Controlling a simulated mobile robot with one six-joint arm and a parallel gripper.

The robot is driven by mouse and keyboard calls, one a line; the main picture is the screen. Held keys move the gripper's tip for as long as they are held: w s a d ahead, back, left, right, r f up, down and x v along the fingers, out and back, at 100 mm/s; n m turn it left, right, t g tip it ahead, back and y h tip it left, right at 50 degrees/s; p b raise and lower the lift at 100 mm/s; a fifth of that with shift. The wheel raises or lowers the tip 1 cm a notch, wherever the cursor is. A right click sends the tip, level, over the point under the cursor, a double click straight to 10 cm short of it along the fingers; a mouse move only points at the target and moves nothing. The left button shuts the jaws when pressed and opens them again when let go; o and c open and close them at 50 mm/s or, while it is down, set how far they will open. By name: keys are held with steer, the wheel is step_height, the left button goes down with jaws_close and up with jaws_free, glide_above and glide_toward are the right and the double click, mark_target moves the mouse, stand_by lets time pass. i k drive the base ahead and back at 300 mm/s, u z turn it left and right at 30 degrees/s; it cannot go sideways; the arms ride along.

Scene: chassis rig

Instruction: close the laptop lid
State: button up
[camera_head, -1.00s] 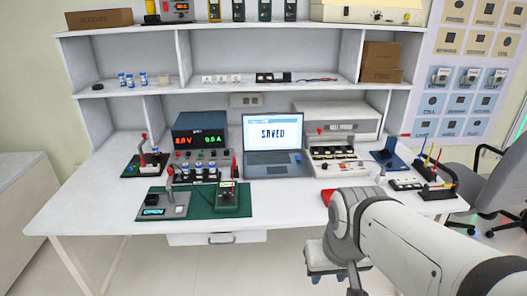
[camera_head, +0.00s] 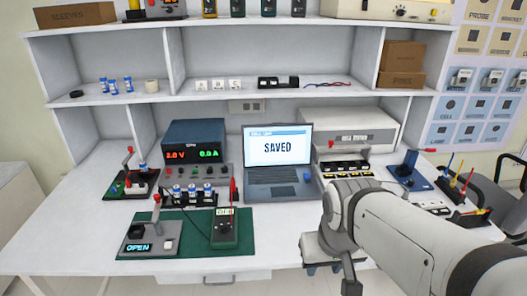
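The laptop (camera_head: 279,165) stands open on the bench, at the middle of the camera_head view. Its lid is upright and its screen (camera_head: 277,147) reads "SAVED". The keyboard half lies flat on the white top, with a small blue item (camera_head: 307,177) at its right. My arm reaches in from the lower right, and its end points down in front of the bench's front edge. My gripper (camera_head: 352,287) shows only in part at the bottom edge, below and right of the laptop and apart from it. Its fingertips are not clear.
A power supply (camera_head: 196,142) stands left of the laptop and a white instrument (camera_head: 360,128) stands right. A green mat (camera_head: 140,246) with a meter (camera_head: 224,227) and a small box reading "OPEN" (camera_head: 150,238) lies front left. Shelves (camera_head: 190,96) rise behind. The bench front between mat and arm is clear.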

mark_target(268, 146)
steer(key=i, duration=0.35)
steer(key=k, duration=1.3)
steer(key=u, duration=0.3)
steer(key=i, duration=1.75)
steer(key=z, duration=0.85)
